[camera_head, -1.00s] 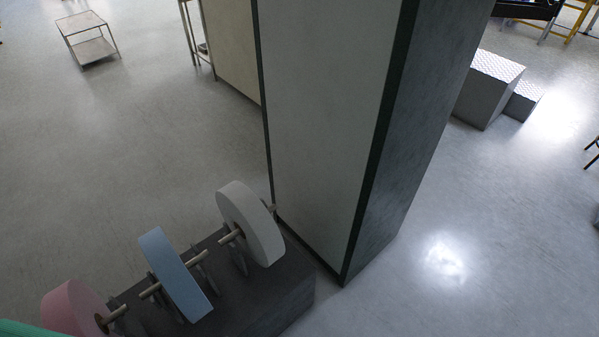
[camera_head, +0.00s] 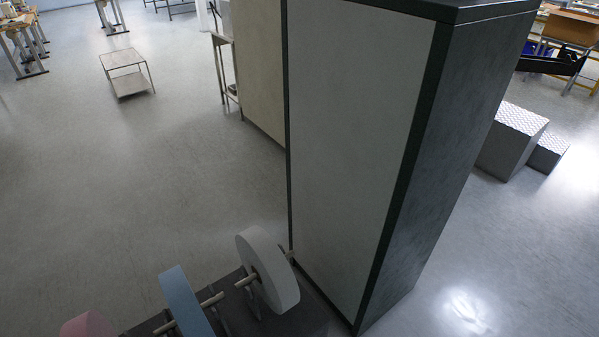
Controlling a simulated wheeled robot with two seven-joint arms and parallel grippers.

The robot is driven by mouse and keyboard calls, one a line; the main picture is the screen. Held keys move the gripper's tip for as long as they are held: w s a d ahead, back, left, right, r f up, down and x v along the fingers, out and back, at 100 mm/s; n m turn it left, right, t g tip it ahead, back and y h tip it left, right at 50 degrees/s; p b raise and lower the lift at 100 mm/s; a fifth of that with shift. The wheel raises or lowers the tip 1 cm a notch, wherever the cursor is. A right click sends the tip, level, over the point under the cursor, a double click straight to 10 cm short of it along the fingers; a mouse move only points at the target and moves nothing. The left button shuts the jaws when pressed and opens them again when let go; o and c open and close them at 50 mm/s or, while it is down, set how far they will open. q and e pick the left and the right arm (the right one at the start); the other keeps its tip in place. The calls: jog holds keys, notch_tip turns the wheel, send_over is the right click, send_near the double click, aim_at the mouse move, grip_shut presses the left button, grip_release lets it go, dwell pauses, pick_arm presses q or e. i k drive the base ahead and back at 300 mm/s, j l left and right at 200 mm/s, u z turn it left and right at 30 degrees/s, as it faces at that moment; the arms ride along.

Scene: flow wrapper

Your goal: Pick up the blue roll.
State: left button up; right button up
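The blue roll (camera_head: 184,303) stands on edge on a rod of a dark stand (camera_head: 311,318) at the bottom of the head view. Its lower part is cut off by the picture's edge. It sits between a white roll (camera_head: 267,270) to its right and a pink roll (camera_head: 88,325) to its left, apart from both. Neither of my grippers is in view.
A tall cabinet (camera_head: 359,130) with a pale front stands just right of the stand. A small metal cart (camera_head: 126,73) stands far left. Grey steps (camera_head: 511,142) are at the right. The floor (camera_head: 120,190) left of the stand is open.

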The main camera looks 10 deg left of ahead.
aim_at(188, 313)
jog(key=k+j+u, duration=0.2)
jog(key=j, duration=0.2)
jog(key=j+u, duration=0.2)
jog(key=j, duration=0.2)
jog(key=k+j+u, duration=0.2)
jog(key=j, duration=0.2)
jog(key=i, duration=0.05)
